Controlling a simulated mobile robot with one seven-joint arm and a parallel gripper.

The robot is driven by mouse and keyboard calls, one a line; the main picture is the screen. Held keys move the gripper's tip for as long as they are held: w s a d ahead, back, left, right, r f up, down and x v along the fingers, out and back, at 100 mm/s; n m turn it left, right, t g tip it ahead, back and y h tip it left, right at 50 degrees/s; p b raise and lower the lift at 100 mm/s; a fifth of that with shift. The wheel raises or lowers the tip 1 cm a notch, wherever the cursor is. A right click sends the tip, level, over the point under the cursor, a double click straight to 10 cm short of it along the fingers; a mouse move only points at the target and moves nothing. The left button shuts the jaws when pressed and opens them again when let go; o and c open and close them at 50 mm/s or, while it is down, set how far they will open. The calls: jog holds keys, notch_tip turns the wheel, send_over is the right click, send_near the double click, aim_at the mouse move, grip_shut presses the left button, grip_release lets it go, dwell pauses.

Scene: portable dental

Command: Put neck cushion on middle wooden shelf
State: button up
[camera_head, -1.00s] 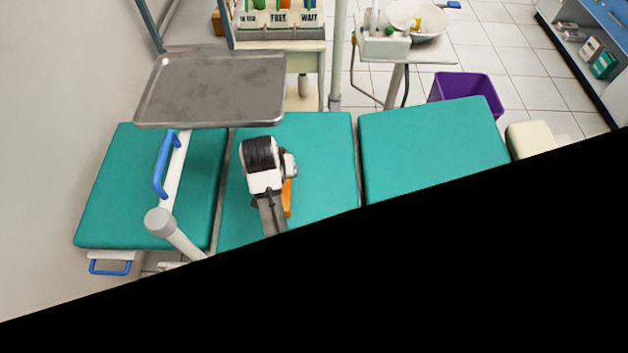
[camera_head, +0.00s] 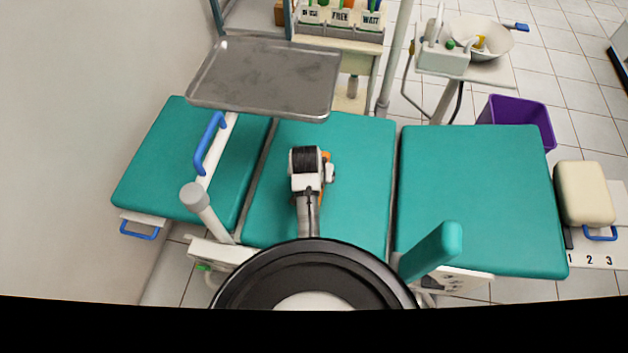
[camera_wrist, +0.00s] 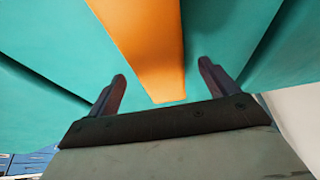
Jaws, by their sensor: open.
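An orange piece (camera_wrist: 145,45) lies over the teal padding in the wrist view, long and narrowing towards my gripper (camera_wrist: 161,72). Its near end shows between my two open fingers, which hold nothing. In the head view only small bits of orange (camera_head: 326,157) show beside my wrist, above the middle teal section. A cream cushion (camera_head: 583,192) sits at the right end of the bed. I cannot tell for sure which of these is the neck cushion. I cannot make out a middle wooden shelf.
The teal bed (camera_head: 480,195) has several sections. A metal tray (camera_head: 265,75) on a post with a blue handle (camera_head: 210,143) overhangs its left part. Behind stand a cart (camera_head: 340,35), a basin (camera_head: 480,38) and a purple bin (camera_head: 520,118). The right section is clear.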

jog(key=x, duration=0.4)
jog(key=shift+s+f+p, duration=0.1)
jog(key=shift+f+p, duration=0.2)
jog(key=shift+p, duration=0.05)
jog(key=shift+c, duration=0.2)
jog(key=c, duration=1.2)
jog(key=shift+o, duration=0.2)
jog(key=shift+r, duration=0.15)
